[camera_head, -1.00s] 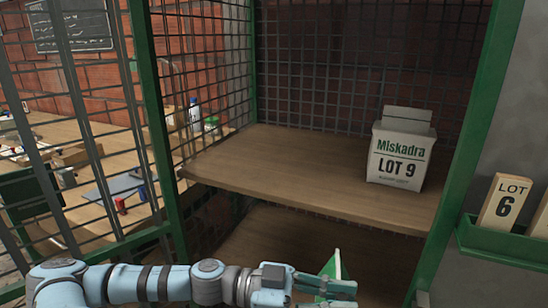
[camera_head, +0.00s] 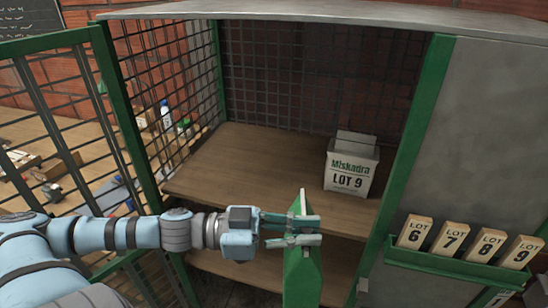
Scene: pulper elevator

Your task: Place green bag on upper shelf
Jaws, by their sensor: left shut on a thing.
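My left gripper (camera_head: 291,230) is shut on the green bag (camera_head: 302,272), gripping it near its narrow top. The bag hangs upright from the fingers, in front of the cabinet's shelves in the picture. The upper shelf (camera_head: 240,165) is a wooden board inside the green-framed mesh cabinet. The gripper and bag overlap its front edge in view, with the bag's body below the board's level. A white bag marked "Miskadra LOT 9" (camera_head: 350,170) stands on the right part of the upper shelf. My right gripper is not in view.
The lower shelf (camera_head: 225,262) lies below, partly hidden by my arm. A mesh door (camera_head: 60,90) stands open at left. A green rack (camera_head: 455,264) with wooden lot tags 6 to 9 is on the right. The upper shelf's left and middle are bare.

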